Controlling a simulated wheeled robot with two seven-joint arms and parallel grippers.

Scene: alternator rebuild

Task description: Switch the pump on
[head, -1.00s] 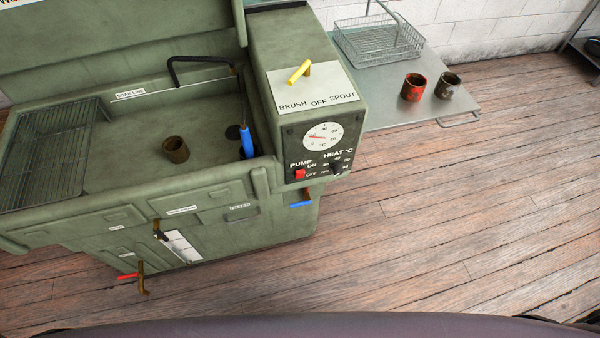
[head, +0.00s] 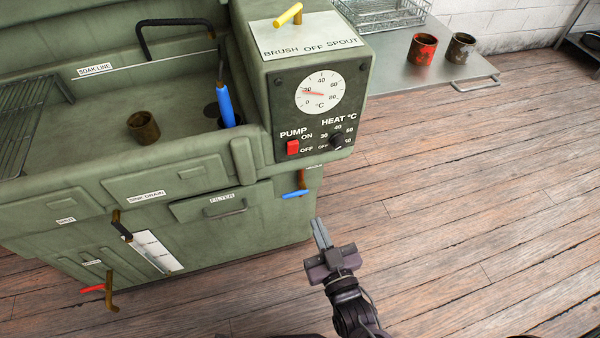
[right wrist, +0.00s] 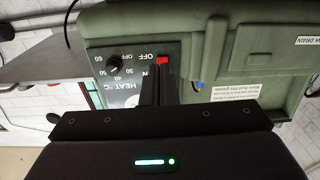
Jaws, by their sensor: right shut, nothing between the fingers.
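The pump switch (head: 293,147) is a small red rocker under the word PUMP, between the ON and OFF marks, on the black panel of the green washer (head: 200,180). Its exact position is too small to tell. In the right wrist view the red switch (right wrist: 162,60) shows just beyond my fingertips, with the panel upside down. My right gripper (head: 321,233) is shut and empty, below and right of the panel, in front of the washer. I cannot tell from the wrist view whether it touches the switch; in the head view it is apart from it. My left gripper is not in view.
The heat knob (head: 337,142) sits right of the switch, below a round dial (head: 319,92). A blue-handled valve (head: 296,193) sticks out below the panel. A yellow selector lever (head: 288,14) is on top. A brown cup (head: 143,127) stands in the basin. The floor (head: 450,200) at right is clear.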

